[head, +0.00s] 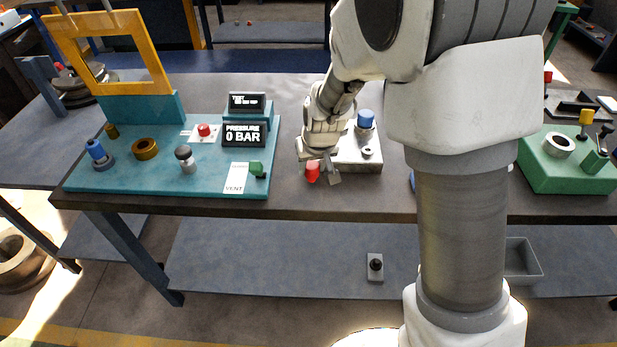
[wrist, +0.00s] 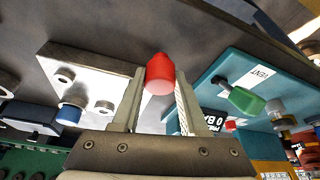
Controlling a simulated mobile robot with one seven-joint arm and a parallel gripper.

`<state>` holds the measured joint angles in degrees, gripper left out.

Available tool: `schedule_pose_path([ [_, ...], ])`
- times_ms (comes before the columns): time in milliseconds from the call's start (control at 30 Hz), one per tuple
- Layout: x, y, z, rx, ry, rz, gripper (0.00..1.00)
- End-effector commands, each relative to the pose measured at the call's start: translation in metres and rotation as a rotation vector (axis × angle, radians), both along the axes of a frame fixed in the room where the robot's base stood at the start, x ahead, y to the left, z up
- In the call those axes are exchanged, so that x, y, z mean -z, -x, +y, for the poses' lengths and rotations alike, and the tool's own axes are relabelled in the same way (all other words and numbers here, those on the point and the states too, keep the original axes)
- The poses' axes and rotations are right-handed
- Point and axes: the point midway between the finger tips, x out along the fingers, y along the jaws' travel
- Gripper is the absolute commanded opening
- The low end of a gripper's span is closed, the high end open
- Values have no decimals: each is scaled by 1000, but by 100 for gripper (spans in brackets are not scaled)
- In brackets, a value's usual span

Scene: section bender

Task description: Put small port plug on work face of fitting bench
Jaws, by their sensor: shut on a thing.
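My gripper (head: 322,174) is shut on a small red plug (head: 312,171), which appears to be the small port plug. In the wrist view the red plug (wrist: 160,74) sits between the two fingertips (wrist: 159,85). The gripper hangs at the front edge of the pale block (head: 360,160), above the dark bench top (head: 290,190). The block carries a blue plug (head: 365,119) and a ring-shaped port (head: 367,152). The wrist view shows the block (wrist: 95,75) with round ports. I cannot tell which surface is the work face.
A teal pressure panel (head: 110,180) with a green vent lever (head: 257,170), a red button and several fittings stands left. A green block (head: 545,180) stands right. My arm hides part of the bench. Bare bench lies between panel and pale block.

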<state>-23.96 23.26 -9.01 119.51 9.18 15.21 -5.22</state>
Motion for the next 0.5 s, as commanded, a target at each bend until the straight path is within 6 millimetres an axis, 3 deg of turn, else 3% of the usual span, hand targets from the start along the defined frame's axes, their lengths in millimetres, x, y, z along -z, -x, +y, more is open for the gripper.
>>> schedule_pose_path([
  [167,7,0,9,0,0,-1,0],
  [500,46,1,8,2,-1,0,0],
])
